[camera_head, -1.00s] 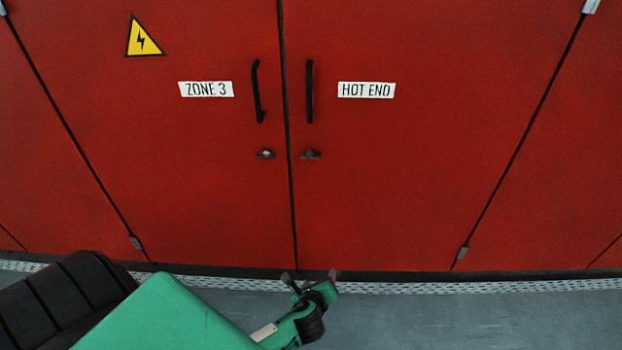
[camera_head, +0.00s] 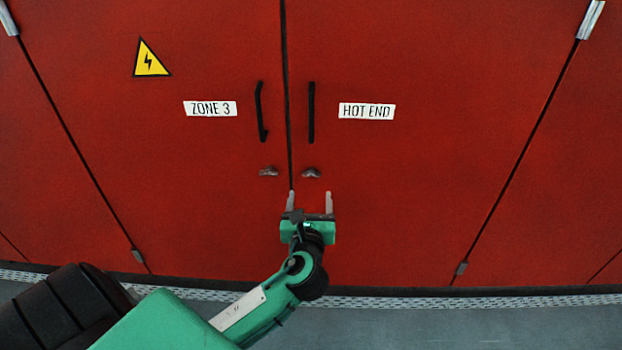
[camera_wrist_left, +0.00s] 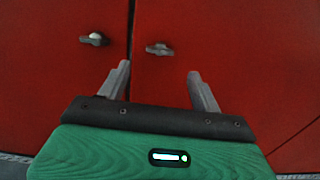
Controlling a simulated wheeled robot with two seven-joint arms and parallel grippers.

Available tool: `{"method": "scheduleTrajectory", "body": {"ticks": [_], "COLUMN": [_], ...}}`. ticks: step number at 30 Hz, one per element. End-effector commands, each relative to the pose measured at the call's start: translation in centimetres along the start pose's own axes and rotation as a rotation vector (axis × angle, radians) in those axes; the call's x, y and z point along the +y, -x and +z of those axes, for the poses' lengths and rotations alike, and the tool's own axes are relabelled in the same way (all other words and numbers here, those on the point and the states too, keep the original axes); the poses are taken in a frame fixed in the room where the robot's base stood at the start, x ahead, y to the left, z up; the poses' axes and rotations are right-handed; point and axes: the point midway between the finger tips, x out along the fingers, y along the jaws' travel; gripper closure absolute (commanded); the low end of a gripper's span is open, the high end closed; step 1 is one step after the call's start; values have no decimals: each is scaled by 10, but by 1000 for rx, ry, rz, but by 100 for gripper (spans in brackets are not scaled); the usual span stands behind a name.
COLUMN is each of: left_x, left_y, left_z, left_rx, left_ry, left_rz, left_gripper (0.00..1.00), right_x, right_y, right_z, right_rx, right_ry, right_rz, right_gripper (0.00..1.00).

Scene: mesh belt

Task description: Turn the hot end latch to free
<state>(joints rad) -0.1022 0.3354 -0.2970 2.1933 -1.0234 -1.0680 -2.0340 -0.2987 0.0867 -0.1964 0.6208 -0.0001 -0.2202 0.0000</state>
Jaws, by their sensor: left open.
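The hot end latch (camera_head: 311,173) is a small grey turn latch on the right red door, below that door's black handle and beside the seam. It lies roughly level. In the left wrist view the hot end latch (camera_wrist_left: 159,49) shows beyond the fingers, between them in the picture. My left gripper (camera_head: 310,194) is open and empty, fingers pointing up at the door, just below the latch in the head view. In the left wrist view its two fingers (camera_wrist_left: 160,80) are apart and not touching the latch. My right gripper is not in view.
A similar latch (camera_head: 268,171) sits on the left door, close to the seam. Black handles (camera_head: 311,112) and (camera_head: 261,111) stand above the latches. The labels read HOT END (camera_head: 367,111) and ZONE 3 (camera_head: 210,108). A yellow warning sign (camera_head: 150,59) is at upper left.

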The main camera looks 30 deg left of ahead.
Motion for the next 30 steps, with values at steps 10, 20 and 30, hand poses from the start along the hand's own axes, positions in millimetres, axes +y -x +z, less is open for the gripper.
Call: {"method": "scheduleTrajectory", "body": {"ticks": [10, 20, 30], "left_x": [0, 0, 0], "left_y": [-58, -68, -68], "left_z": [1, 0, -1], "left_rx": [1, 1, 1], "left_ry": [1, 1, 1], "left_rz": [0, -1, -1], "left_gripper": [35, 35, 79], "right_x": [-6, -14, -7], "right_y": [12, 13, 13], "right_z": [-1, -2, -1], "right_rx": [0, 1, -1], "right_ry": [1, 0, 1], "right_rz": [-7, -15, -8], "right_gripper": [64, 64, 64]}}
